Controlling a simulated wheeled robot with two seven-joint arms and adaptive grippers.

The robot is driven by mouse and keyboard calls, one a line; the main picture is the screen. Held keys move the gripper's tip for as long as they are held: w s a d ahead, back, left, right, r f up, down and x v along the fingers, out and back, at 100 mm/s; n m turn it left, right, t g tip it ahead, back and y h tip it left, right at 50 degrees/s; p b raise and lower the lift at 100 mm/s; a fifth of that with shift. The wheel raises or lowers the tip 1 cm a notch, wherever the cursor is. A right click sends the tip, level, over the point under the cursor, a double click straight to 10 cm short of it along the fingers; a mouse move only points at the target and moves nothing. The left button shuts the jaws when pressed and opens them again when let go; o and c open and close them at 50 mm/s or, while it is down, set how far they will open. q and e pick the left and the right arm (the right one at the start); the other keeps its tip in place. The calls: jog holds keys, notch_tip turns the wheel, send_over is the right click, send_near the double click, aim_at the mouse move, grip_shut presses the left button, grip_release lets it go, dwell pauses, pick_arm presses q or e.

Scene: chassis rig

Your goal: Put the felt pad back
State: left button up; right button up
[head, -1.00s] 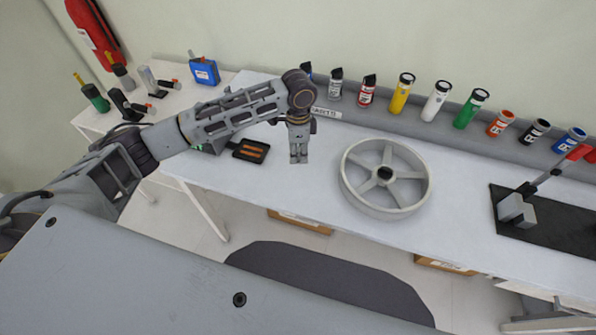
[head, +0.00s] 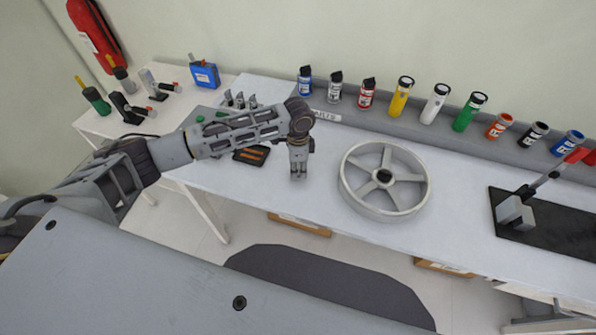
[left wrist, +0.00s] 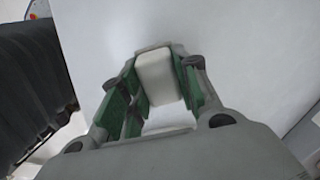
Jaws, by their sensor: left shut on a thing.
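My left gripper (head: 298,174) points down over the white bench, left of the grey spoked wheel (head: 352,198). In the left wrist view, its green-lined fingers are shut on a small pale block with rounded corners (left wrist: 157,76), which looks like the felt pad. The block is too small to make out in the head view. Whether it touches the bench I cannot tell. My right gripper is not in view.
A black tray with orange strips (head: 252,155) lies left of the gripper, partly behind my arm. Several bottles and cans, including a yellow one (head: 401,97), line the back. A red-handled clamp (head: 514,212) stands at right. The bench in front of the gripper is clear.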

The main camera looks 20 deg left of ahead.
aim_at(298, 167)
pick_arm(q)
jog(key=shift+f, duration=1.2)
jog(key=shift+f, duration=0.1)
jog(key=o, duration=0.9)
jog(key=shift+r+b, duration=0.45)
jog(key=shift+r, duration=5.65)
